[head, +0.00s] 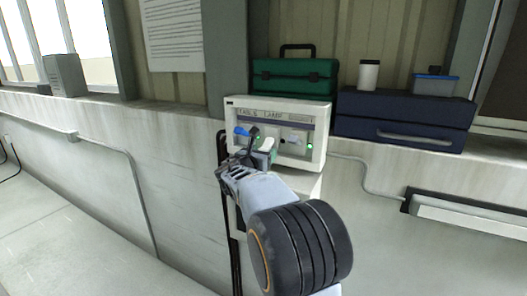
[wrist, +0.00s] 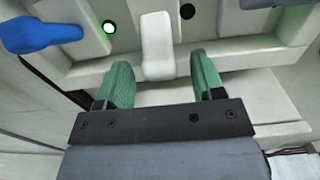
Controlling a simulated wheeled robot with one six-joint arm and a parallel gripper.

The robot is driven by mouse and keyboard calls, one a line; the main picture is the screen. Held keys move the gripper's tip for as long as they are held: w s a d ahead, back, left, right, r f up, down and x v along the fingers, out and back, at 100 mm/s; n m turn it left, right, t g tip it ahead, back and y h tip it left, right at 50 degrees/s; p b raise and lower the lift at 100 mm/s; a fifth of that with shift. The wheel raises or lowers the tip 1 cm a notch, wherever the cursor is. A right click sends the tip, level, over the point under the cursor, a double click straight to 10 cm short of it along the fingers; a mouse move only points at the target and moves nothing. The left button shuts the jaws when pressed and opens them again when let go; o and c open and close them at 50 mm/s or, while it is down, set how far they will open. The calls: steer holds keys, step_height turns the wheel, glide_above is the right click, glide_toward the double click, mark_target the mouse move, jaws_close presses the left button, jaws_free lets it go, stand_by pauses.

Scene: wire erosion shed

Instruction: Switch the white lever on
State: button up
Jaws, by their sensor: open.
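The white lever (wrist: 157,45) is on the control panel (head: 312,156). In the wrist view it hangs downward, its lower end between the tips of my open green-padded fingers, with a gap on each side. My gripper (wrist: 161,75) is empty. In the head view my gripper (head: 264,156) is in front of the panel's lower left part and hides some of it. The white lever (head: 268,143) shows there just above the fingers. A lit green lamp (wrist: 109,28) is to the left of the white lever, and a dark lamp (wrist: 187,11) is to its right.
A blue lever (wrist: 42,33) sits left of the white one; it also shows in the head view (head: 242,131). Another lit green lamp (head: 309,147) is at the panel's right. A green toolbox (head: 293,79) and a dark blue case (head: 405,112) stand on the ledge behind.

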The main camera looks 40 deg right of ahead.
steer(key=shift+w+d, duration=0.2)
steer(key=shift+d, duration=0.25)
steer(key=shift+c, duration=0.3)
